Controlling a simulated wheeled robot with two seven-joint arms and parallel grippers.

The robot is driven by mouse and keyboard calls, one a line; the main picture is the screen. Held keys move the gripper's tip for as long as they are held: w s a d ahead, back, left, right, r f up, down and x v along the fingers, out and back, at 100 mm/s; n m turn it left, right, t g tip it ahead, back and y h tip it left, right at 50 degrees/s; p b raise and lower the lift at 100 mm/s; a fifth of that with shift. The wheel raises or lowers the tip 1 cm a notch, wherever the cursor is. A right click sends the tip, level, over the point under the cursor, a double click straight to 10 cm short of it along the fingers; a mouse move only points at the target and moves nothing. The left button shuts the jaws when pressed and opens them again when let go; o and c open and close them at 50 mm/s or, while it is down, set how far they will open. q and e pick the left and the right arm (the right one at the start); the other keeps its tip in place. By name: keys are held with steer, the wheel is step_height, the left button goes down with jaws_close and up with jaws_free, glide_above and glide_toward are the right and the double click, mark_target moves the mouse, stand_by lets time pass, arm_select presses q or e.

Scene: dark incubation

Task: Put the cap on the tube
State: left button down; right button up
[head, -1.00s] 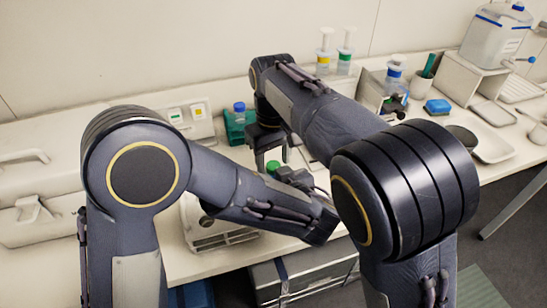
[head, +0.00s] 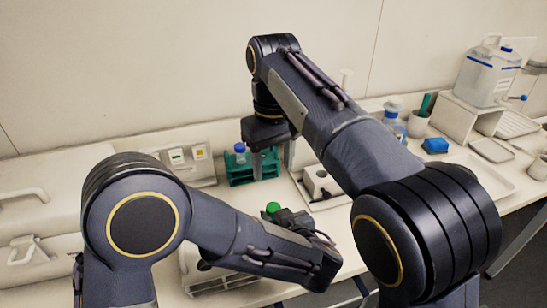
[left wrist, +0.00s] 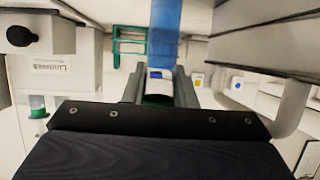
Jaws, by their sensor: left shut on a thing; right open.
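My left gripper (head: 278,213) is shut on a tube (left wrist: 165,30). The green cap (head: 273,208) shows at the tube's top, just above the fingers. In the left wrist view the tube's blue body runs away from the fingers, with a white band and a bit of green (left wrist: 157,98) between them. I cannot tell how firmly the cap sits. My right gripper (head: 263,163) is open and empty, pointing down at the right part of the teal rack (head: 240,178), apart from the green cap. Its fingers partly hide the rack.
A blue-capped container (head: 240,149) stands at the rack. A device with coloured buttons (head: 188,160) is left of it. A white box with dark holes (head: 320,186) stands to the right. A blue block (head: 435,145) and trays (head: 480,172) lie farther right.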

steer(key=shift+r, duration=0.45)
arm_select(q)
steer(key=c, duration=1.1)
jaws_free()
steer(key=b+v, duration=0.2)
steer(key=v, duration=0.6)
arm_select(e)
steer(key=shift+f, duration=1.1)
